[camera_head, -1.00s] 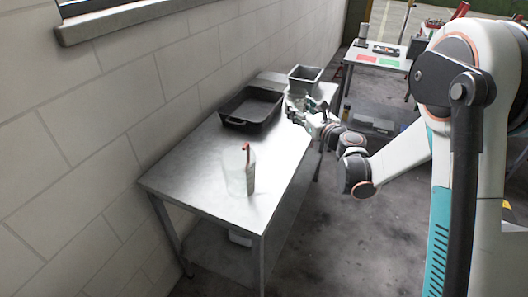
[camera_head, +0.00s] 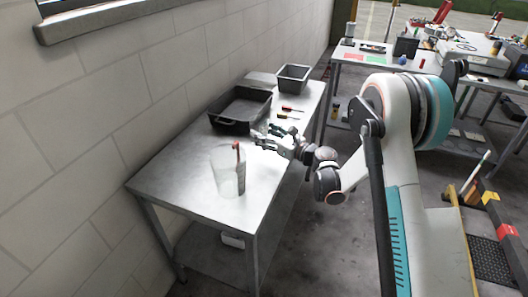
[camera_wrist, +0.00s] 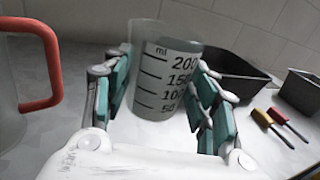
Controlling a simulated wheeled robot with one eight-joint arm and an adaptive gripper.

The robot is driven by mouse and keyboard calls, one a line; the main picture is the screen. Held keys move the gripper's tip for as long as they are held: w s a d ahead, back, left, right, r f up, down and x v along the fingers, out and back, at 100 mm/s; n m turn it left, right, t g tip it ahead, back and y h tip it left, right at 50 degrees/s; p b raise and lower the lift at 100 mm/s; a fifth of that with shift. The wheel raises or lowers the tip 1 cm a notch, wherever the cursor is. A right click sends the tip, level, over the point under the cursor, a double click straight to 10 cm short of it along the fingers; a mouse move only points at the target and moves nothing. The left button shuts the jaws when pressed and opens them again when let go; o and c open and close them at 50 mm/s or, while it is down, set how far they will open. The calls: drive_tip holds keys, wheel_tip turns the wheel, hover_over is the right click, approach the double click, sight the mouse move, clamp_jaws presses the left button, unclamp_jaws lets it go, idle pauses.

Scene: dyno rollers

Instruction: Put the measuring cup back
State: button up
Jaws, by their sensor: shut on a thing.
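The measuring cup (camera_wrist: 165,85) is small, clear and grey, with black ml marks up to 200. In the wrist view it stands upright between the teal finger pads of my gripper (camera_head: 264,139), which is shut on it. In the head view my gripper is over the right part of the metal table (camera_head: 180,180), behind and right of a larger clear jug (camera_head: 226,176) with a red handle. The jug's red handle (camera_wrist: 52,70) also shows at the left of the wrist view. I cannot tell whether the cup's base touches the table.
A black roasting-type tray (camera_head: 226,122) and a grey bin (camera_head: 293,80) stand at the table's back. A red screwdriver (camera_wrist: 277,115) and a yellow one (camera_wrist: 262,118) lie nearby. A wall runs along the left. The table's front left is bare.

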drive_tip(key=shift+f+b, duration=0.95)
drive_tip(key=shift+f, duration=2)
drive_tip(key=shift+f, duration=0.1)
drive_tip(key=o, duration=1.1)
